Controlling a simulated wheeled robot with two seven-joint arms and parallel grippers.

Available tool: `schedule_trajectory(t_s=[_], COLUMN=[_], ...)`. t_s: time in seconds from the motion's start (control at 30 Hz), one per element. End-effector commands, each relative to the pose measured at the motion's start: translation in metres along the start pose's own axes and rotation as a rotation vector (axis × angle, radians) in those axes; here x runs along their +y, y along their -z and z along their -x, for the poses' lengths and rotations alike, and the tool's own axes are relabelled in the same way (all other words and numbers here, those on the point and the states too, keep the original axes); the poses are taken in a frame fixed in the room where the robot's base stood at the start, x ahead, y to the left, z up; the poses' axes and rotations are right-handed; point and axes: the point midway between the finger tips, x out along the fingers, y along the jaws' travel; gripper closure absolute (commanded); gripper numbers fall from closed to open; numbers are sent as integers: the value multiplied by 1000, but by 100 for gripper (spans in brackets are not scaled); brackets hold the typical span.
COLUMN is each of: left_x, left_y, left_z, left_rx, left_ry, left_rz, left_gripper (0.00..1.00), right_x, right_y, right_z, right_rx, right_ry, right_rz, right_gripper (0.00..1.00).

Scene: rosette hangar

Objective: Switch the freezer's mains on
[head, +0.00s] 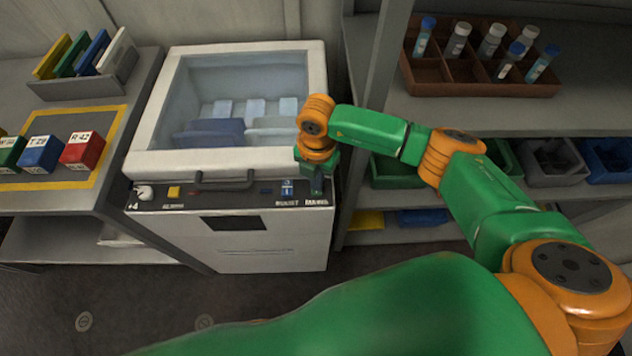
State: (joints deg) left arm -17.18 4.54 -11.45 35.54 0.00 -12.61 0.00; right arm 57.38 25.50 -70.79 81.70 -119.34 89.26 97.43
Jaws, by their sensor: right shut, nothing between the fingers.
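The freezer (245,240) is a white chest with a clear top window through which pale and blue items show. Its dark front control strip (225,203) carries a white knob (144,192) at the left, a yellow button (174,191), a grey handle and a small blue switch (287,187). A label that seems to read MAINS is at the strip's right end. My right gripper (317,188) is shut and empty, pointing down at the strip just above that label. It covers the mains switch, so its position and any contact are hidden. My left gripper is out of view.
At left, a grey table holds red (82,150) and blue (40,154) labelled blocks and a rack of coloured plates (88,80). At right, a shelf holds a brown crate (480,88) of vials above several bins. A grey post (372,95) stands close beside the freezer.

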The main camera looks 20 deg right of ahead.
Motion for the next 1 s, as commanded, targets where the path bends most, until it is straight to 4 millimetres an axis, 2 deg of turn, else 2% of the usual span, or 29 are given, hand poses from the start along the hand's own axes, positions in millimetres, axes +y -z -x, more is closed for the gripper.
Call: schedule_trajectory(t_s=[1.0], left_x=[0], left_y=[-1], left_z=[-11], left_rx=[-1], left_ry=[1], left_rz=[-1], left_gripper=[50], right_x=[0], right_y=[0], right_z=[-13], right_rx=[0], right_ry=[0], right_rz=[0], right_gripper=[100])
